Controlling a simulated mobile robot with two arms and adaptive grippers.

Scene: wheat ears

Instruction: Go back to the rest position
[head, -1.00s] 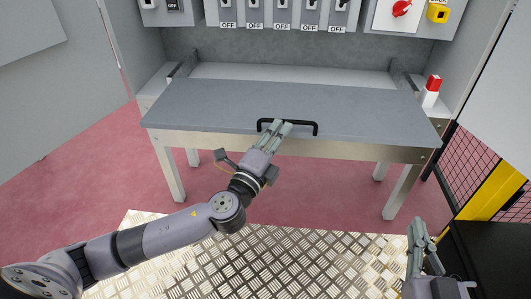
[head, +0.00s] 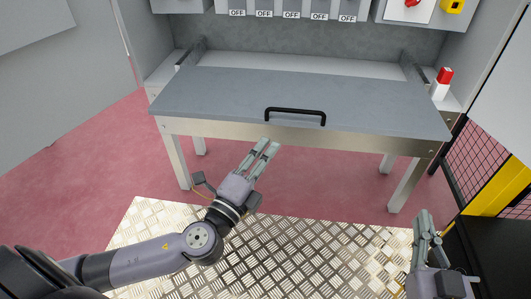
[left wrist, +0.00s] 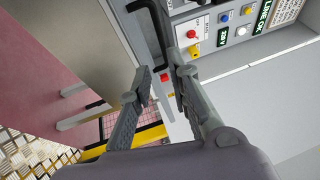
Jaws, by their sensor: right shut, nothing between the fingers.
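My left gripper (head: 270,146) is open and empty, in front of and below the front edge of the grey worktop. It is clear of the black handle (head: 295,113) on the worktop. In the left wrist view my left fingers (left wrist: 160,80) stand apart with nothing between them, and the black handle (left wrist: 157,28) shows near the top, beyond the fingertips. My right gripper (head: 427,225) is shut and empty at the lower right of the head view, pointing forward.
The grey worktop (head: 220,100) stands on pale legs. A red and white beacon (head: 442,84) stands at its right end. A panel with several OFF labels (head: 290,15) is behind. A yellow-framed mesh fence (head: 500,185) is on the right. Metal plate flooring (head: 290,255) lies in front.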

